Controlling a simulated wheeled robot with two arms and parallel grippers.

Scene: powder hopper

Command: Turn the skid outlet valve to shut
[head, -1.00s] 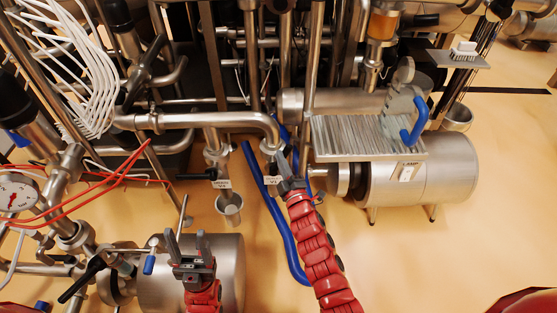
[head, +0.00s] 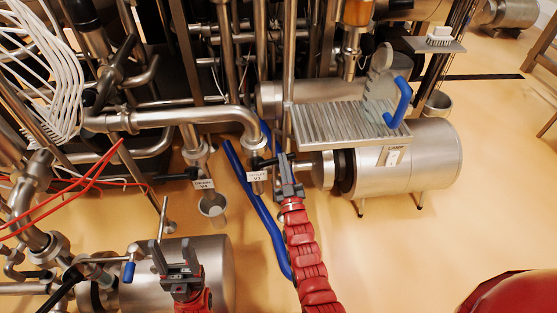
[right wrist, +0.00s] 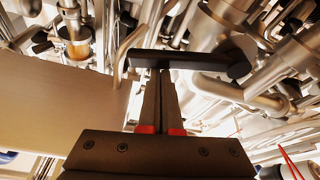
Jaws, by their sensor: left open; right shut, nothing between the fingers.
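The skid outlet valve has a small white tag (head: 258,176) and a short black handle (head: 265,161), on a vertical pipe below the big bent steel pipe. The handle points right, towards my right gripper. My right gripper (head: 286,170) is shut and empty, just right of the valve. In the right wrist view the black handle (right wrist: 190,62) lies crosswise at the tips of the shut fingers (right wrist: 158,85); they look very close to it or touching, I cannot tell which. My left gripper (head: 178,258) is open and empty, low at the left in front of a steel cylinder.
A second valve with a black handle (head: 180,177) and tag (head: 203,184) stands to the left, above a small steel cup (head: 212,205). A blue hose (head: 258,215) runs down beside my right arm. A ribbed platform (head: 345,127) and steel motor (head: 415,165) stand right.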

